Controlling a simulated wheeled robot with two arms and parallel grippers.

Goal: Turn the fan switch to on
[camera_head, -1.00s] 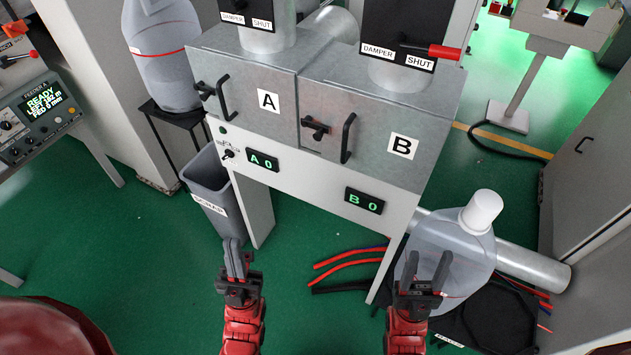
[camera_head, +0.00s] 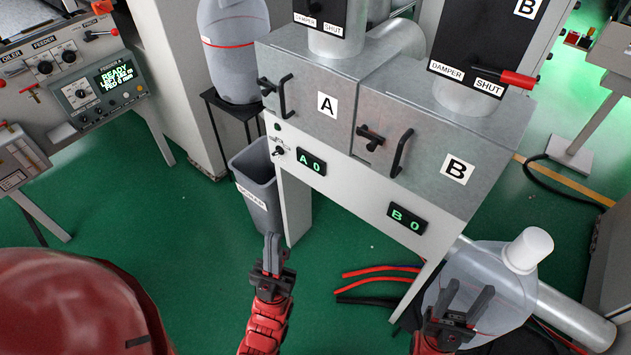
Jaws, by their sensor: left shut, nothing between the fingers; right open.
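A small toggle switch (camera_head: 278,151) sits on the white front panel at its left edge, below box A, with a tiny label too small to read. A small dark round button or lamp (camera_head: 277,127) is just above it. My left gripper (camera_head: 272,243) is shut and empty, below the panel and in front of the grey bin. It is well below the switch and apart from it. My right gripper (camera_head: 466,296) is open and empty at the lower right, in front of the clear bottle.
Metal boxes A (camera_head: 310,95) and B (camera_head: 430,150) have protruding handles. Displays A0 (camera_head: 312,161) and B0 (camera_head: 407,217) are lit. A grey bin (camera_head: 262,195) stands left of the panel leg. A clear bottle (camera_head: 490,285) and red hoses (camera_head: 380,271) lie low right.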

